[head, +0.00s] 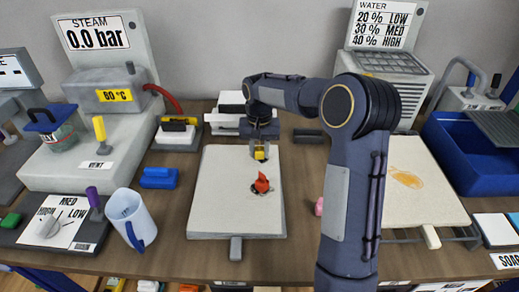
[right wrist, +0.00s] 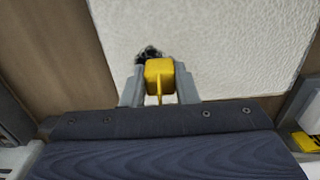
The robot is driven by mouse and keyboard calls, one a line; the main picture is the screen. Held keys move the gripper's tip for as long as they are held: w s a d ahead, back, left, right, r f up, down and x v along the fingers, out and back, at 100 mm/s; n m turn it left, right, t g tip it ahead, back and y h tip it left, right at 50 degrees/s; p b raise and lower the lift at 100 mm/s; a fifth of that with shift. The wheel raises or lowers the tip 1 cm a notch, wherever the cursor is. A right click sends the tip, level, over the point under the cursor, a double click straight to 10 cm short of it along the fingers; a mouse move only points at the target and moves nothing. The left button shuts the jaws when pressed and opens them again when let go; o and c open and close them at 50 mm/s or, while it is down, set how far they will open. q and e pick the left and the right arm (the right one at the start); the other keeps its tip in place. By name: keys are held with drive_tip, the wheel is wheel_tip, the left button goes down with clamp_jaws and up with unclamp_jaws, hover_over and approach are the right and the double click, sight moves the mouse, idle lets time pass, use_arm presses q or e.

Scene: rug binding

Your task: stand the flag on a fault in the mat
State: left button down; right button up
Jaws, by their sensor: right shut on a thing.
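The pale mat (head: 215,195) lies on the table in the middle of the head view. My right gripper (head: 260,151) is over its far part, shut on a small yellow piece (head: 260,155). In the right wrist view the yellow piece (right wrist: 158,72) sits between the two fingers (right wrist: 158,92), with a thin yellow strip toward the palm. A small orange-red thing (head: 261,183) stands on the mat, nearer than the gripper, with a dark patch (head: 265,191) at its foot. A dark speckled spot (right wrist: 149,53) shows just beyond the yellow piece. My left gripper is not in view.
A second pale mat (head: 415,208) with an orange stain (head: 406,178) lies right of my arm. A pink thing (head: 319,206) lies between the mats. A blue basin (head: 465,150) is at right.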

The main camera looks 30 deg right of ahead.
drive_tip(key=shift+f, duration=0.2)
drive_tip(key=o, duration=1)
